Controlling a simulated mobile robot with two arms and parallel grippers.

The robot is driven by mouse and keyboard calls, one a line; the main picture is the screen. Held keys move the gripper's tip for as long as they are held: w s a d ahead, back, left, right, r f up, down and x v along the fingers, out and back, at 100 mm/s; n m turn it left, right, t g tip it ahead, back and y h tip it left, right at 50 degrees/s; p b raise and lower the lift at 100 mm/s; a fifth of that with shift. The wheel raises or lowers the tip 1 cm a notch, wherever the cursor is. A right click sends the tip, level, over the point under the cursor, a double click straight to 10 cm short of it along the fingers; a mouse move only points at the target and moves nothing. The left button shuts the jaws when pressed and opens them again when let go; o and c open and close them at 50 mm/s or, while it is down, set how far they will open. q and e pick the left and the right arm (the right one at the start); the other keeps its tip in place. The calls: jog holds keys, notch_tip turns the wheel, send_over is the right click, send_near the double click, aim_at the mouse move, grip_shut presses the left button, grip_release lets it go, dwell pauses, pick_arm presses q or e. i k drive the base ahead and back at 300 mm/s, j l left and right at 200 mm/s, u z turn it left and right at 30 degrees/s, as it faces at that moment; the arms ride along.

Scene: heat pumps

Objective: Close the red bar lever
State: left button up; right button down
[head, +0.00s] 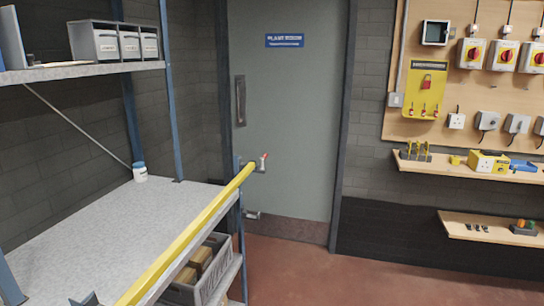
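A small red lever (266,155) stands up at a slant on a pale grey valve-like fitting (260,164). The fitting shows just past the far end of a yellow bar (190,232), in front of the grey door. It is small in the picture, so I cannot tell whether the lever is open or closed. No other red bar lever is clear to me. I cannot make out either of my grippers in the head view.
A shelving unit with a grey shelf (110,225) fills the left, with a white tub (140,172) at its back. A grey crate (210,280) sits below. The door (290,110) is shut. Wall shelves (470,170) stand right. The reddish floor (330,275) is clear.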

aim_at(262, 168)
jog(key=i+l+u, duration=0.15)
jog(key=i, duration=0.35)
jog(key=i+l+u, duration=0.15)
jog(key=i+l, duration=0.25)
jog(key=i, duration=0.15)
jog(key=i+l+u, duration=0.2)
jog(key=i+l, duration=0.2)
jog(key=i+j+u, duration=0.1)
jog(key=i, duration=0.4)
jog(key=j, duration=0.1)
